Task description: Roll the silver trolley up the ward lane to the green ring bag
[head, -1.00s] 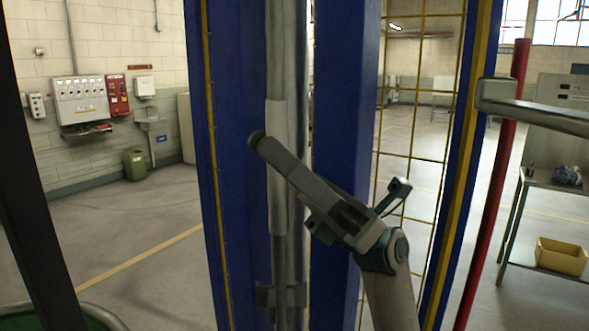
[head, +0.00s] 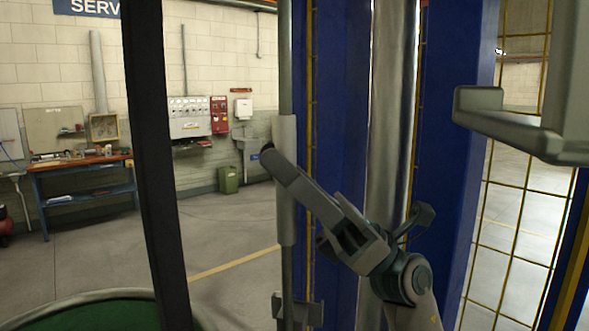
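A thin grey upright pole (head: 285,60) with a paler sleeve stands close in front of me; it may be the silver trolley's handle, but the trolley's body is not in view. My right gripper (head: 273,152) reaches in from the lower right. Its near finger lies across the sleeve and it appears shut around it; the far finger is hidden. A bracket (head: 297,309) sits low on the pole. A round green thing with a pale rim (head: 60,304) shows at the bottom left; I cannot tell whether it is the green ring bag. My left gripper is not in view.
A dark post (head: 157,170) rises close on the left. Blue uprights (head: 450,180) and yellow mesh (head: 512,200) stand close behind the pole and to the right. A grey bar (head: 515,132) juts in at upper right. Open floor (head: 230,225) lies left, before a workbench (head: 85,165).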

